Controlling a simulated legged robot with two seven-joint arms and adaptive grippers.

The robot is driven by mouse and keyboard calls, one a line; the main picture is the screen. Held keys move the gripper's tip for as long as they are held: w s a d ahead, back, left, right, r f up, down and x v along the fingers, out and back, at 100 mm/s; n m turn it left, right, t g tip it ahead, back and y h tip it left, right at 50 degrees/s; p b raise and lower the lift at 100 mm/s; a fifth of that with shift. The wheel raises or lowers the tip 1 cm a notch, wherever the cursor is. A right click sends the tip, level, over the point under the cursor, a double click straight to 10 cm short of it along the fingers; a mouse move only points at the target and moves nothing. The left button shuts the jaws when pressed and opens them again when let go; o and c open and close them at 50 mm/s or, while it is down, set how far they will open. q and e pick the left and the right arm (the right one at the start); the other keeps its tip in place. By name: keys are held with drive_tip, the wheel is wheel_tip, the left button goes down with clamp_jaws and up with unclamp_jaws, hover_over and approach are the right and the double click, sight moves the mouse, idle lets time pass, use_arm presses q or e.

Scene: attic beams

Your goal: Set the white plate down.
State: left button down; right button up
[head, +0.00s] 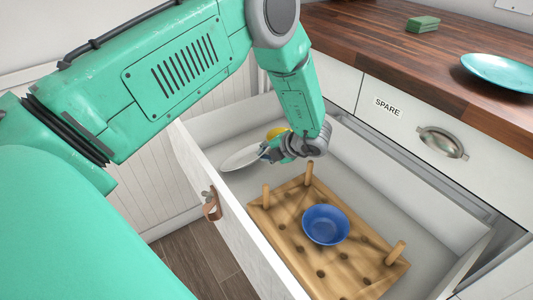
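The white plate (241,158) shows inside the open drawer, at its left side, as a thin pale oval seen at a slant. My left gripper (268,152) reaches down into the drawer from above and is shut on the plate's right edge. The gripper's fingers and wrist hide part of the plate. I cannot tell whether the plate touches the drawer floor. My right gripper is not in view.
The open drawer (186,150) holds a wooden pegboard (346,268) with upright pegs and a blue bowl (326,225). A yellow item (277,132) shows behind my gripper. A teal plate (500,72) and green block (422,24) lie on the wooden counter (385,48).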

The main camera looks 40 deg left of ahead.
use_arm(q)
drive_tip(key=c, duration=1.8)
unclamp_jaws()
drive_tip(key=shift+a+f, duration=0.15)
drive_tip(key=shift+a, duration=0.2)
drive_tip(key=shift+o, duration=0.4)
drive_tip(key=shift+a+f, duration=0.15)
drive_tip(key=shift+a, duration=0.2)
drive_tip(key=shift+d, duration=0.35)
drive_tip(key=p+v, duration=0.3)
drive_tip(key=v, duration=1)
drive_tip(key=shift+a+r, duration=0.2)
drive_tip(key=shift+r, duration=0.35)
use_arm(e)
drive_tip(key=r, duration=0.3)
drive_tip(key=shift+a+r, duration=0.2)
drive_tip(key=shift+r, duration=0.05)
use_arm(q)
drive_tip(key=shift+a+f, duration=0.1)
drive_tip(key=shift+a, duration=0.2)
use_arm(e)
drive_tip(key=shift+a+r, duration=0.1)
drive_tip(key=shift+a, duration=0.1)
